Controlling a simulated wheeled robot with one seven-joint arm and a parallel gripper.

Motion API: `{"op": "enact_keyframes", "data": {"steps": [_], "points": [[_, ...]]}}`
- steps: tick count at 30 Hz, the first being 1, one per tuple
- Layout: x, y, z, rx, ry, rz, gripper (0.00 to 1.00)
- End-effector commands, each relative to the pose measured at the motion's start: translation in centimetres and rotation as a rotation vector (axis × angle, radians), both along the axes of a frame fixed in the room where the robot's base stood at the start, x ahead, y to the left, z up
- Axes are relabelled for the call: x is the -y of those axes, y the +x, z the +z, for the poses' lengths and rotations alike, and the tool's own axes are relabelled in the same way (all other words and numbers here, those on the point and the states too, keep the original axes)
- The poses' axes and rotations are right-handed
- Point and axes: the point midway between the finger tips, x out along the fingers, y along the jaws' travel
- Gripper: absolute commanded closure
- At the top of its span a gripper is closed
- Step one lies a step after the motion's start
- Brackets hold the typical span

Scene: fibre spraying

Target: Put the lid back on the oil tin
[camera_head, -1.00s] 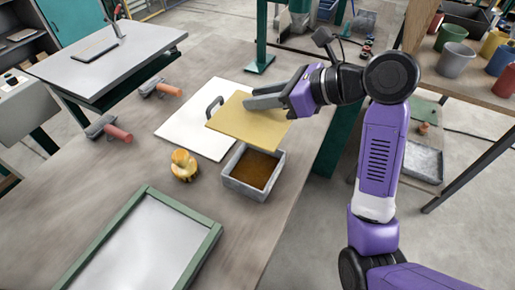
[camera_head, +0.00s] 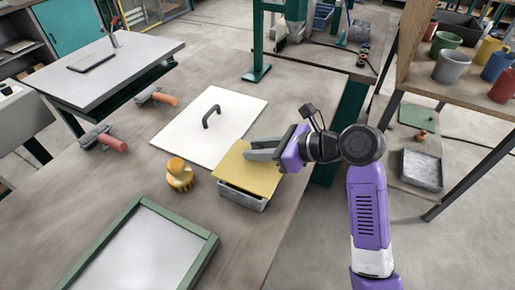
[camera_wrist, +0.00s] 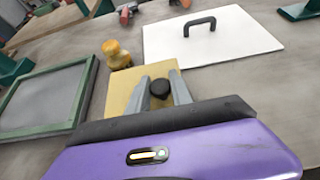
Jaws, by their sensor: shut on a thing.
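The lid (camera_head: 238,174) is a flat, square, yellow-tan plate. In the wrist view the lid (camera_wrist: 122,92) has a round black knob (camera_wrist: 159,90) standing between my fingers. My gripper (camera_head: 252,150) is shut on the lid by this knob; its fingers (camera_wrist: 159,82) also show in the wrist view. The oil tin (camera_head: 243,199) is a low grey square box. The lid is over it and hides its opening, with part of the near wall showing below. I cannot tell whether the lid touches the rim. The tin is hidden in the wrist view.
A white board with a dark handle (camera_head: 190,137) lies behind the tin. A yellow-brown knobbed object (camera_head: 178,176) stands left of it. A green-framed screen (camera_head: 209,243) lies in front. Two rollers, one orange (camera_head: 165,99) and one red (camera_head: 114,143), lie at the far left.

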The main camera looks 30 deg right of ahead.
Motion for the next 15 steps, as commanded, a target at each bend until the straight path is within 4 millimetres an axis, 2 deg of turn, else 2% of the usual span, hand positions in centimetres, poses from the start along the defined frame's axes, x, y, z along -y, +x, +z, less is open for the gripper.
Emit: {"op": "enact_keyframes", "data": {"steps": [15], "points": [[-0.03,0.02,-0.63,0.001,0.001,0.000,1.00]]}}
